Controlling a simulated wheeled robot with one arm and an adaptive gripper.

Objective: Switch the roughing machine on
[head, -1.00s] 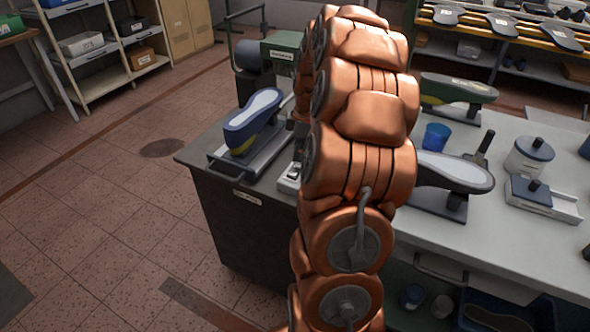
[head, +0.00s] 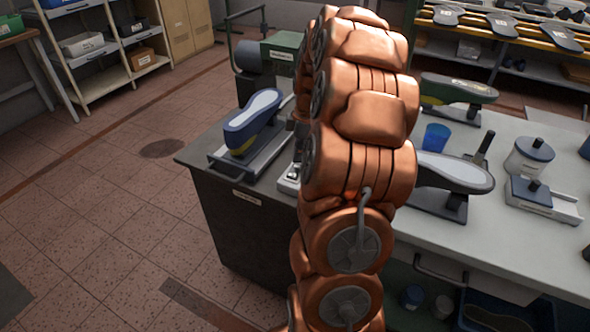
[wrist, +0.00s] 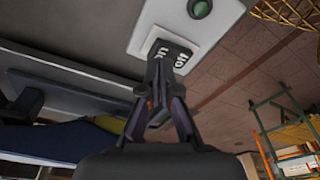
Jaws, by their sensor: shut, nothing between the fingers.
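In the wrist view a pale switch box (wrist: 215,38) carries a round green button or lamp (wrist: 200,8). In the head view the light switch box (head: 288,180) shows partly beside my arm, which hides my gripper. A green machine housing (head: 283,46) stands behind my arm.
A blue shoe last (head: 252,120) stands on a metal tray (head: 225,164) left of my arm on the bench. Another last (head: 455,172), a blue cup (head: 436,137) and a lidded pot (head: 530,157) are to the right. The floor at left is clear.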

